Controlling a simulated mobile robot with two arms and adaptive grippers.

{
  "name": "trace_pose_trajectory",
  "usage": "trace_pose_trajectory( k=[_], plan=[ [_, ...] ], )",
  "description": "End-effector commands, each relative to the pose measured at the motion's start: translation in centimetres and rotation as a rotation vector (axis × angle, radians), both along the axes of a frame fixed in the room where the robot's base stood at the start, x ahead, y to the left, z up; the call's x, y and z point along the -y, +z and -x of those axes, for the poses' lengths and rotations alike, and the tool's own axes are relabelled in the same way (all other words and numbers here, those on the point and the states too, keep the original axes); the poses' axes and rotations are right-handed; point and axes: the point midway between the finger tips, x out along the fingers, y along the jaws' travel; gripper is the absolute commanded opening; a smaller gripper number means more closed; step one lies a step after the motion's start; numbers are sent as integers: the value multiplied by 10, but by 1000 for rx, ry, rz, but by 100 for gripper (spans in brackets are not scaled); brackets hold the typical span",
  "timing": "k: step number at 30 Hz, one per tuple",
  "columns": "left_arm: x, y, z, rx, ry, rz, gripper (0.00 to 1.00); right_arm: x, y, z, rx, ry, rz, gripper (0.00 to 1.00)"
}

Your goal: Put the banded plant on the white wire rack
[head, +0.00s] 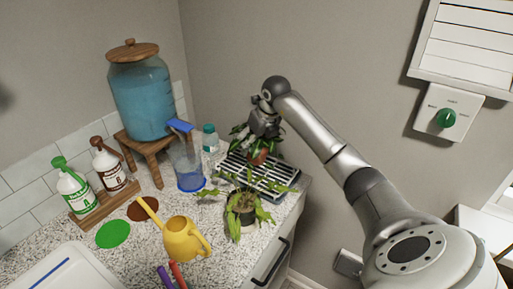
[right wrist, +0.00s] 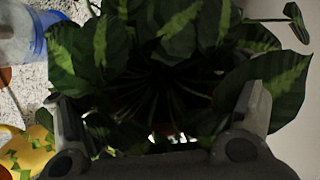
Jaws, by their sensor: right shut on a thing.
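The banded plant (head: 258,157) has dark green leaves with pale bands and a terracotta-coloured pot. My right gripper (head: 262,130) is shut on it from above, and the arm comes in from the right. In the right wrist view the banded leaves (right wrist: 95,45) fill the space around the fingers and hide the pot and the grip itself. The white wire rack (head: 284,183) lies near the counter's back right, with white bars over a dark base. The pot is over the rack's back part; I cannot tell whether it touches. My left gripper is not in view.
A second, spiky-leaved potted plant (head: 240,206) stands just in front of the rack. A clear pitcher (head: 187,165) and a teal-capped bottle (head: 210,142) stand left of it. A yellow watering can (head: 182,238) is farther forward. The wall is close behind.

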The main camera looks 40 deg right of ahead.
Motion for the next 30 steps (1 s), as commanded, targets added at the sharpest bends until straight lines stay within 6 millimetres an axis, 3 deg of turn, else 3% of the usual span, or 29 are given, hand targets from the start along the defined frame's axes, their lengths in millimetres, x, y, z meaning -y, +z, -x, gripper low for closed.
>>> trace_pose_trajectory(
  k=[7, 17, 18, 21, 30],
  plan=[
    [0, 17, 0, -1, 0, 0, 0, 0, -27, -1, 0, 0, -2, 46],
    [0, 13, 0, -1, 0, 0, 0, 1, -32, -1, 2, 0, 0, 46],
    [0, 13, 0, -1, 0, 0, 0, 0, -34, 0, -1, 0, 0, 86],
    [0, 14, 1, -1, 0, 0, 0, 0, -33, 0, -1, 0, 0, 99],
    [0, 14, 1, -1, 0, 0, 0, 0, -33, 0, -1, 0, 0, 100]
  ],
)
